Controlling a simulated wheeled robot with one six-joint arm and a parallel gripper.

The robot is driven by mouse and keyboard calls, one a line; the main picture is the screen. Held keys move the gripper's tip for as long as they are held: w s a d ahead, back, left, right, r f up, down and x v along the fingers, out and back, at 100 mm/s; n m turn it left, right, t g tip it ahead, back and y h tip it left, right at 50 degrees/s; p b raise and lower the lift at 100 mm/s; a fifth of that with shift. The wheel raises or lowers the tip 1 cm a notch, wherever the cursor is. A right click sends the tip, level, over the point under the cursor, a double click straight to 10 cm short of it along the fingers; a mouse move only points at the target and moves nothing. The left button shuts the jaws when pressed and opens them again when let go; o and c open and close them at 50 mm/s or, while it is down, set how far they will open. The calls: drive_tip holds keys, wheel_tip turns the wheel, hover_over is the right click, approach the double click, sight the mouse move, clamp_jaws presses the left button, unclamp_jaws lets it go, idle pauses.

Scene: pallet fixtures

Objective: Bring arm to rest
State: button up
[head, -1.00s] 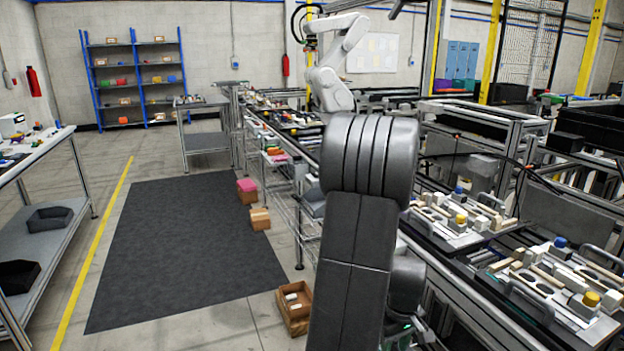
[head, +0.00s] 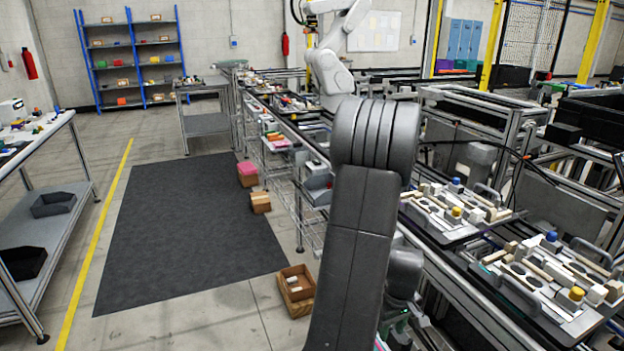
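My arm's dark grey links rise through the middle of the head view, with a thick rounded joint at the top. A lower part of my arm shows at the bottom, right of the link. My gripper's fingers cannot be made out, so whether it holds anything is hidden. The arm stands in front of the conveyor line, with two pallet fixtures (head: 440,240) and (head: 520,302) holding wooden and white blocks to its right.
A dark mat (head: 185,240) covers open floor at left. A cardboard box (head: 296,306) stands on the floor close to my arm. A steel workbench (head: 62,225) is at far left. A white robot arm (head: 335,65) stands behind, and a blue shelf (head: 135,62) is at the back.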

drive_tip(key=w+d+f+b, duration=0.1)
drive_tip(key=w+d+b, duration=0.2)
drive_tip(key=d+b, duration=0.4)
drive_tip(key=shift+d, duration=0.35)
